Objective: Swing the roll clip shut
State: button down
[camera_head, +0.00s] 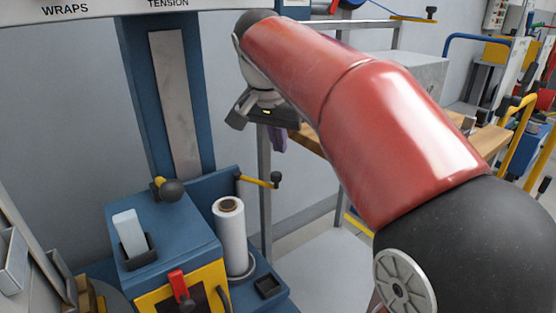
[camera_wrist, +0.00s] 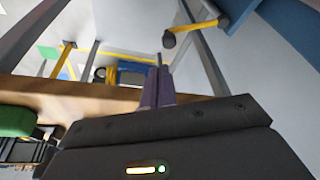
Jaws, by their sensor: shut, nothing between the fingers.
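The roll clip (camera_head: 258,181) is a short yellow bar with a dark knob at its end. It sticks out to the right from the blue machine, beside the white film roll (camera_head: 230,238) and not across it. What looks like the same yellow bar shows at the upper right of the wrist view (camera_wrist: 192,31). The roll stands upright on a blue base. My gripper (camera_head: 279,143) is above the clip in the head view, apart from it. Its purple fingers (camera_wrist: 157,88) are shut together and empty in the wrist view.
The blue machine's column (camera_head: 168,95) rises left of my gripper. A ball-ended lever (camera_head: 170,190) and a red lever (camera_head: 178,284) are on the machine. A wooden bench top (camera_head: 308,140) lies behind my arm; a grey post (camera_head: 265,190) stands behind the clip.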

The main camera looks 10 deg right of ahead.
jog(key=shift+w+a+r+m, duration=0.25)
jog(key=shift+w+r+m, duration=0.05)
jog(key=shift+w, duration=0.3)
jog(key=shift+w+a+r+m, duration=0.2)
jog(key=shift+w+r+m, duration=0.1)
jog(key=shift+w, duration=0.3)
jog(key=shift+f+h, duration=0.2)
jog(key=shift+h, duration=0.1)
jog(key=b+x, duration=0.1)
jog(key=x, duration=0.8)
jog(key=shift+f, duration=0.4)
